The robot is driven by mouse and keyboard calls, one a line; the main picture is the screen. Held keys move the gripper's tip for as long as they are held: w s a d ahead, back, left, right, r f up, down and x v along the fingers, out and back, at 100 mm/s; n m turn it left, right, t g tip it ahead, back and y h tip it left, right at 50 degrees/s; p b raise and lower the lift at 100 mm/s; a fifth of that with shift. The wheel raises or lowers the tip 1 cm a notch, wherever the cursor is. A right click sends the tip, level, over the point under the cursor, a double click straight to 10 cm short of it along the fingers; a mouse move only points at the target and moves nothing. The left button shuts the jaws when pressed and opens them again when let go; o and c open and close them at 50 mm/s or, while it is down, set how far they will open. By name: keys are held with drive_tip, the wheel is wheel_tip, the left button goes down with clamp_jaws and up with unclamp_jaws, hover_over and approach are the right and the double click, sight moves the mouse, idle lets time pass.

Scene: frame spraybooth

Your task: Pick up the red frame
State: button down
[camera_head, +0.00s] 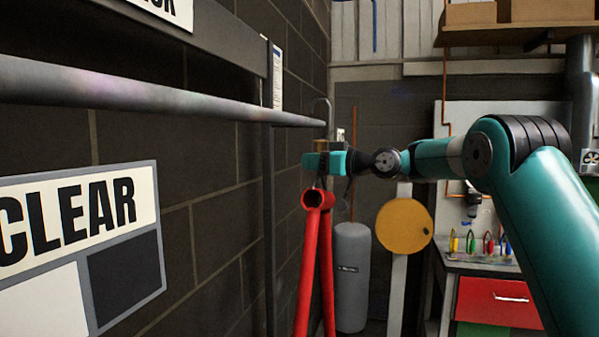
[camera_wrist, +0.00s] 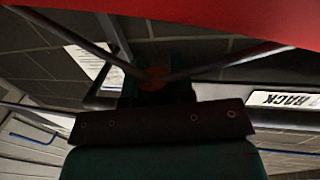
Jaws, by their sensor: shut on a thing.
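My gripper (camera_head: 322,165) is directly above that tube end, beside the dark wall, and is shut on the frame. The exact grip point is hidden. In the wrist view, a red surface (camera_wrist: 200,12) fills the top edge very close to the camera, and the dark jaw part (camera_wrist: 160,122) of my gripper lies across the middle.
A grey cylinder (camera_head: 352,280) and a yellow disc (camera_head: 404,226) stand behind. A red-drawer bench (camera_head: 495,302) is at right.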

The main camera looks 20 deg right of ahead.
drive_tip(key=w+d, duration=0.1)
drive_tip(key=d, duration=0.1)
drive_tip(key=w+d, duration=0.1)
drive_tip(key=d, duration=0.1)
drive_tip(key=w+d, duration=0.1)
drive_tip(key=d, duration=0.1)
drive_tip(key=shift+w+r, duration=0.3)
drive_tip(key=shift+w, duration=0.1)
drive_tip(key=shift+s+a+r, duration=0.15)
drive_tip(key=shift+s+a, duration=0.05)
drive_tip(key=shift+s, duration=0.15)
drive_tip(key=s+a+b, duration=0.1)
drive_tip(key=s+a, duration=0.2)
drive_tip(key=s, duration=0.4)
drive_tip(key=s+a+b, duration=0.1)
drive_tip(key=s+a, duration=0.3)
drive_tip(key=s, duration=0.3)
drive_tip(key=shift+s+b, duration=0.3)
drive_tip(key=shift+b, duration=0.1)
drive_tip(key=shift+a, duration=0.1)
drive_tip(key=shift+f+b, duration=0.25)
drive_tip(key=shift+b, duration=0.25)
